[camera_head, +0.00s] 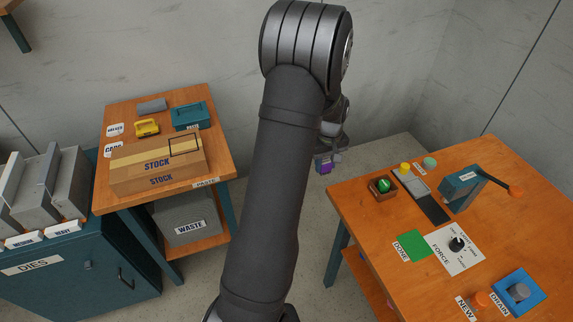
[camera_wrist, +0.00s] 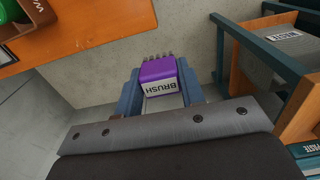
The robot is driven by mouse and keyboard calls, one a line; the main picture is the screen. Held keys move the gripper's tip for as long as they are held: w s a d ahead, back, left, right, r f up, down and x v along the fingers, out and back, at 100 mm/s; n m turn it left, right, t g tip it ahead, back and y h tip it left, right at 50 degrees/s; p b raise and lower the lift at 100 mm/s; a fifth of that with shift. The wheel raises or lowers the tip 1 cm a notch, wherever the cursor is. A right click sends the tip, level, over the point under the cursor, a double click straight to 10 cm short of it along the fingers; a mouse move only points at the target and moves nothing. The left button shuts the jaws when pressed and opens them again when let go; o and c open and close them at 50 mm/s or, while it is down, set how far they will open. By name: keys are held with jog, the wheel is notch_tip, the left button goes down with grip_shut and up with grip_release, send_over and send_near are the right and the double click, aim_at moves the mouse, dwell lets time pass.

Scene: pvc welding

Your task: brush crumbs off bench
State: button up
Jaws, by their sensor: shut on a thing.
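My gripper (camera_wrist: 162,99) is shut on the purple brush (camera_wrist: 158,69), with a blue finger on each side of it. The brush has a white label reading BRUSH and short bristles at its far end. In the head view my gripper (camera_head: 329,153) hangs over the floor gap between the two wooden tables, with the purple brush (camera_head: 323,166) below it, apart from both. The right wooden bench (camera_head: 377,240) carries a lever press (camera_head: 462,191), a dial panel and coloured pads. I cannot make out crumbs on it.
The left table (camera_head: 220,152) holds a STOCK box (camera_head: 157,172), a teal box (camera_head: 190,116) and a yellow item. A grey WASTE bin (camera_head: 187,218) stands on its lower shelf. A small box with a green ball (camera_head: 384,185) sits near the right bench's far-left corner.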

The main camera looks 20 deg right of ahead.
jog(key=s+d+r, duration=0.2)
jog(key=s+d, duration=0.6)
jog(key=s, duration=0.1)
jog(key=s+d+r, duration=0.2)
jog(key=s+d, duration=0.7)
jog(key=s, duration=0.1)
jog(key=shift+w+f, duration=0.15)
jog(key=shift+f, duration=1.5)
jog(key=shift+w+f, duration=0.1)
jog(key=shift+f, duration=1.55)
jog(key=shift+s+f, duration=0.2)
jog(key=shift+f, duration=0.5)
jog(key=shift+c, duration=0.3)
jog(key=shift+s+r, duration=0.1)
jog(key=shift+s, duration=0.25)
jog(key=shift+c, duration=0.6)
jog(key=shift+s, duration=1.5)
jog(key=shift+w, duration=2)
jog(key=shift+w+r, duration=0.1)
notch_tip(320, 180, up, 8)
jog(key=shift+a, duration=0.1)
